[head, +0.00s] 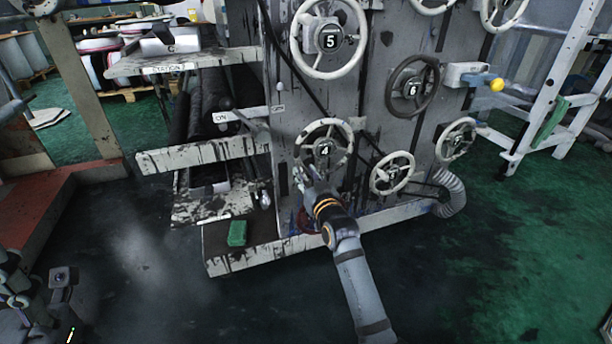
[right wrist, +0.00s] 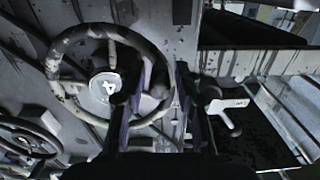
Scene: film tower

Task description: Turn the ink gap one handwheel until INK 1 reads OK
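The handwheel marked 4 (head: 341,131) has a worn pale rim and sits low on the grey machine panel. It also fills the left of the right wrist view (right wrist: 66,42). My right gripper (head: 303,182) is at this wheel's lower left in the head view. In the right wrist view its two dark fingers (right wrist: 160,88) stand apart, with part of the rim between them. I cannot tell whether they touch it. No handwheel label naming ink gap one and no INK 1 reading is legible. Grey mechanical parts at the head view's lower left seem mine; finger state is unclear.
Wheel 5 (head: 299,40) is above, wheel 6 (head: 433,88) upper right, and another wheel (head: 376,184) close at right. Left are rollers (head: 215,95), a shelf (head: 190,155) and a green block (head: 237,233). A ribbed hose (head: 452,192) is at right. The floor in front is clear.

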